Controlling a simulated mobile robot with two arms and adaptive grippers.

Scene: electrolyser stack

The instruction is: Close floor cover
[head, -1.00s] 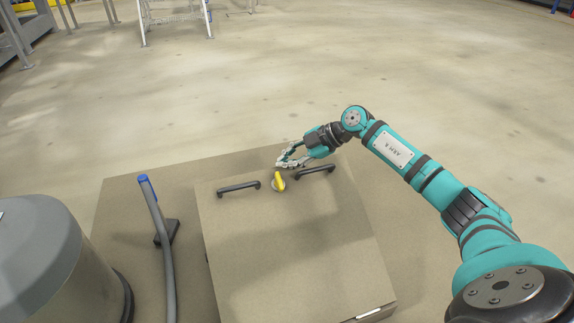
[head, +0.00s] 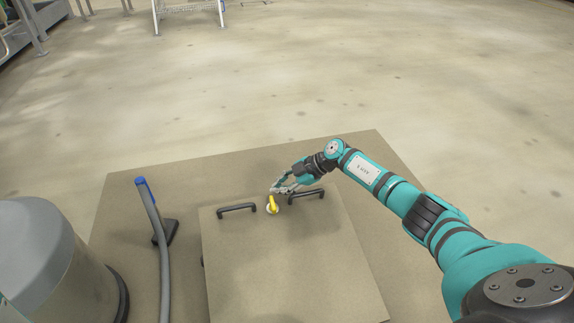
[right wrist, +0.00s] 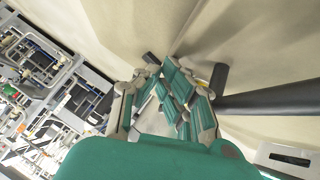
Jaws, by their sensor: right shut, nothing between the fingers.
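The floor cover (head: 285,265) is a square tan panel that looks to lie flat in the larger tan floor plate. Near its far edge it has a left black handle (head: 237,208), a right black handle (head: 307,195) and, between them, a yellow latch (head: 271,204) on a pale round base. My right gripper (head: 276,189) is shut and empty, its fingertips at the top of the yellow latch; I cannot tell whether they touch. The right wrist view shows the folded fingers (right wrist: 178,92) close to a dark handle bar (right wrist: 270,104). My left gripper is out of view.
A grey hose (head: 157,235) with a blue end rises from a dark foot left of the cover. A large grey rounded housing (head: 35,255) stands at the far left. A metal frame (head: 188,12) stands at the back. The concrete floor beyond the plate is clear.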

